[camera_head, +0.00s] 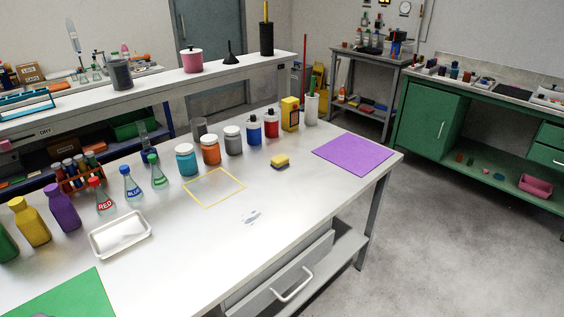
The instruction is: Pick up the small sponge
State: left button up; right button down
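The small sponge (280,162), yellow with a dark blue layer underneath, lies flat on the white workbench (300,200) in the head view. It is left of the purple mat and in front of the red and blue bottles. Nothing covers it. Neither of my grippers shows in this view.
A purple mat (353,154) lies at the bench's right end. A yellow square outline (213,187) and a bluish spill (251,217) mark the top. Jars and bottles line the back, including a yellow can (290,114). A white tray (121,234) stands left. The bench front is clear.

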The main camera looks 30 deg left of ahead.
aim_at(280, 161)
jog(key=i+l+u, duration=0.1)
jog(key=u, duration=0.25)
jog(key=i+l+u, duration=0.1)
jog(key=l+u, duration=0.5)
jog(key=u, duration=0.15)
jog(key=i, duration=0.05)
